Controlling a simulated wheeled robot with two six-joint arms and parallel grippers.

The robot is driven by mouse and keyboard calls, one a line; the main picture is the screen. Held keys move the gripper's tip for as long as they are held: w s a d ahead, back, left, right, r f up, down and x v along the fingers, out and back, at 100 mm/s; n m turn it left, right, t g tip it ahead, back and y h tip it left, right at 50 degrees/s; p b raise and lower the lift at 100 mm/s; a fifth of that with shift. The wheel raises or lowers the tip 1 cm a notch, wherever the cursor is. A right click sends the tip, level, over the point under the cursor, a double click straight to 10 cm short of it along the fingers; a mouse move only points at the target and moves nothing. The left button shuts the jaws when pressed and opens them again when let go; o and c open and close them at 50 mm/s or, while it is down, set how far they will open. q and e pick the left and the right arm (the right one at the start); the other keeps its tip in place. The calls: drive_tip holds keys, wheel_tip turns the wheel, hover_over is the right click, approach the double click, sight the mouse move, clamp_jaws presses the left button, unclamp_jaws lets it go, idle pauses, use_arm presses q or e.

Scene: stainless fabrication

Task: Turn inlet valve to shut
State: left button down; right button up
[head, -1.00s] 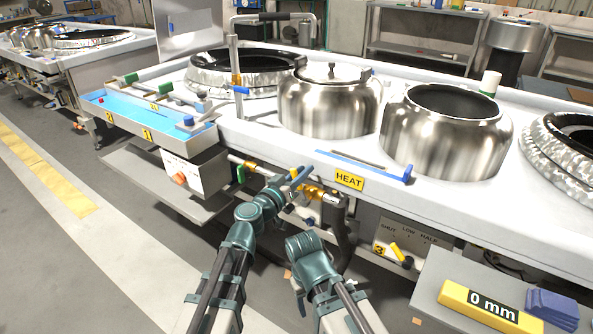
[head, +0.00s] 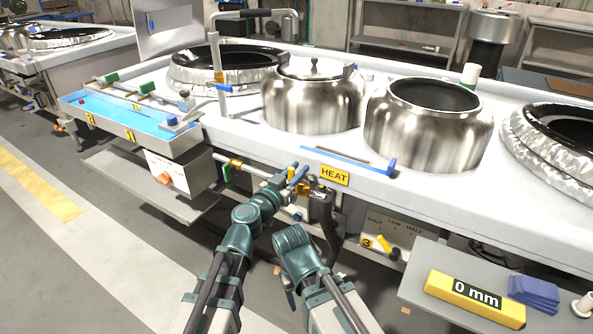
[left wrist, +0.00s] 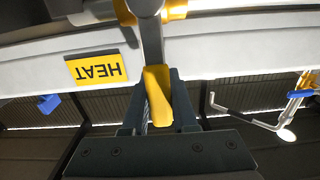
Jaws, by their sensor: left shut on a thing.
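The inlet valve's yellow handle (left wrist: 157,95) sits between the jaws of my left gripper (left wrist: 158,112) in the left wrist view. Its grey lever runs up from the grip to a fitting at the top edge. In the head view my left gripper (head: 294,174) is at the pipework under the bench's front edge, left of the yellow HEAT sign (head: 334,176). It is shut on the handle and covers most of it there. The valve's exact angle is hard to read. My right arm is folded low in the middle, and its gripper does not show.
Steel pots (head: 429,130) stand on the bench above. A grey shelf (head: 415,290) with a yellow 0 mm block (head: 474,300) juts out at lower right. Floor at left is clear.

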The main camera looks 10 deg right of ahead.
use_arm(q)
drive_tip(key=shift+s+d, duration=0.1)
drive_tip(key=shift+s, duration=0.05)
drive_tip(key=c, duration=0.7)
unclamp_jaws()
